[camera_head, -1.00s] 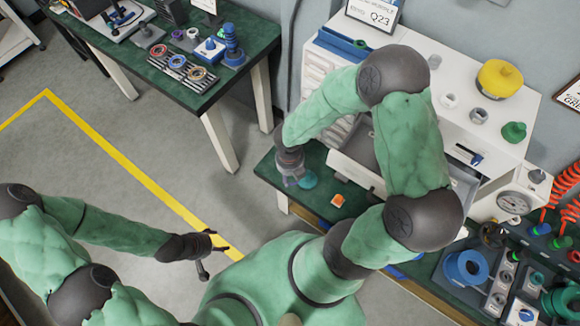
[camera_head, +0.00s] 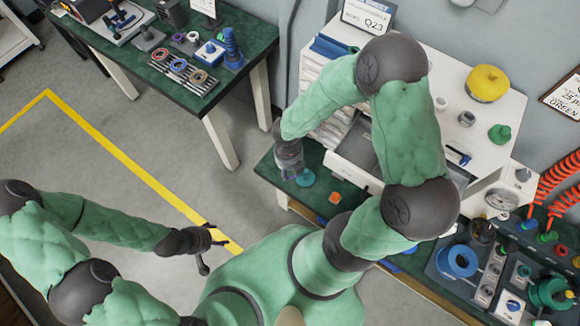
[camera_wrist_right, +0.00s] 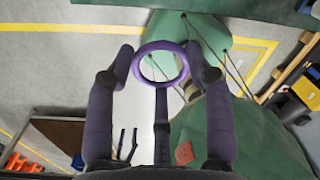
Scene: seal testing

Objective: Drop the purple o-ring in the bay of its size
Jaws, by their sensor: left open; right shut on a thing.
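The purple o-ring (camera_wrist_right: 160,45) shows in the right wrist view, held at the tips of my right gripper (camera_wrist_right: 160,68), whose fingers are closed on it. In the head view the right gripper (camera_head: 289,160) hangs over the left end of the green bench, and the ring cannot be made out there. My left gripper (camera_head: 212,241) is open and empty, low over the floor at the lower left. A rack (camera_head: 183,71) with red, blue and tan rings lies on the far-left table. I cannot tell which bay matches the ring.
A white cabinet with an open drawer (camera_head: 347,170) stands right of the right gripper. A teal round piece (camera_head: 305,178) and an orange block (camera_head: 335,197) are near that gripper on the bench. Blue and green fittings crowd the right side. Floor is clear at left.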

